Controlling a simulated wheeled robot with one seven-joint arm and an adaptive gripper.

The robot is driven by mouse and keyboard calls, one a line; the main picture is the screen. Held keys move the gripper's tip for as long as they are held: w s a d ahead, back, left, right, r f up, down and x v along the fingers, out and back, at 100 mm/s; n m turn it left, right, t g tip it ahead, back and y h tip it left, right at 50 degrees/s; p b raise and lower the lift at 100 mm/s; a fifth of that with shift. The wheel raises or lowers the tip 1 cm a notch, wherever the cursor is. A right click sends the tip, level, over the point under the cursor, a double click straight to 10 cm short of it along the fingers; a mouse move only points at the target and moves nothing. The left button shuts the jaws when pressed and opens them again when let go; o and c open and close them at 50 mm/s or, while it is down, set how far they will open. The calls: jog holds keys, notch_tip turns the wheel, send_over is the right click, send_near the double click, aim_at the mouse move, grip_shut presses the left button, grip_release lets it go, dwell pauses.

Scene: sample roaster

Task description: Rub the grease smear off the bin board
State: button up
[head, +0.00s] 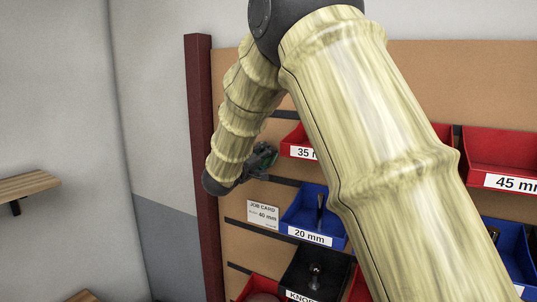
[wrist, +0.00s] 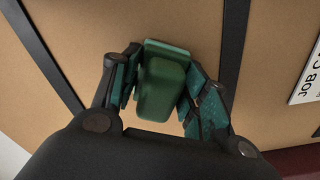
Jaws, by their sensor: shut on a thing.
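My gripper (wrist: 160,88) is shut on a green block-like thing (wrist: 163,85) in the wrist view, with a finger on each side of it. The green thing is at the brown bin board (wrist: 275,60), and I cannot tell whether it touches the surface. In the head view my gripper (head: 264,158) is at the left part of the bin board (head: 227,85), above the job card and left of the 35 mm bin. I see no grease smear in either view; the gripper, the green thing or my arm may hide it.
Dark rails cross the board. A job card (head: 263,213), a blue 20 mm bin (head: 325,228), a red 35 mm bin (head: 297,139) and a red 45 mm bin (head: 500,150) are on it. A dark red post (head: 202,130) stands at its left edge. My arm covers the board's middle.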

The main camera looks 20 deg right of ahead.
aim_at(274, 156)
jog(key=shift+w+a+r+p, duration=0.2)
jog(key=shift+w+a+p, duration=0.35)
jog(key=shift+w+p, duration=0.2)
jog(key=shift+w+a+r+p, duration=0.15)
jog(key=shift+w+a+p, duration=0.35)
jog(key=shift+w+p, duration=0.25)
dwell(1.0)
jog(key=shift+s, duration=0.1)
jog(key=shift+s+d, duration=0.5)
jog(key=shift+s, duration=0.15)
jog(key=shift+s+d, duration=0.45)
jog(key=shift+s, duration=0.2)
jog(key=shift+s+d, duration=1.15)
jog(key=shift+s, duration=0.2)
jog(key=w+a, duration=0.6)
jog(key=w, duration=0.2)
jog(key=shift+w+a, duration=0.2)
jog(key=shift+a, duration=0.15)
